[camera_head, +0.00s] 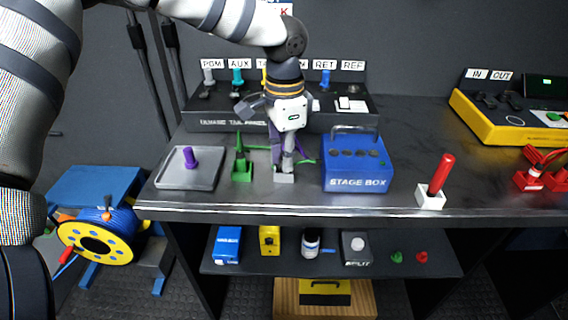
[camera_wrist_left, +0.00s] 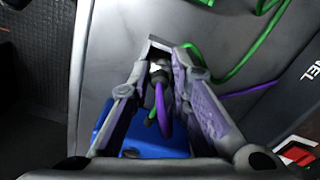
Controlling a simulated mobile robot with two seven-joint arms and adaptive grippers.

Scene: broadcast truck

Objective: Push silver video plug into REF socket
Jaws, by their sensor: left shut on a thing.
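My left gripper (camera_head: 284,164) points down over the bench, its fingers closed around the silver plug (camera_head: 287,162). The plug stands upright at a small light block (camera_head: 284,178); I cannot tell whether it is still seated there. In the left wrist view the plug (camera_wrist_left: 157,70) shows between the fingertips, with a purple cable (camera_wrist_left: 163,110) looping beside it. The REF label (camera_head: 353,65) is at the right end of the dark tail panel (camera_head: 232,125) at the back. The REF socket beneath it is too small to make out clearly. My right gripper is not in view.
The blue stage box (camera_head: 356,165) stands just right of the gripper. A green plug in its holder (camera_head: 242,170) and a grey tray (camera_head: 190,170) with a purple piece are to the left. A red stick on a white base (camera_head: 432,198) stands near the front edge.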

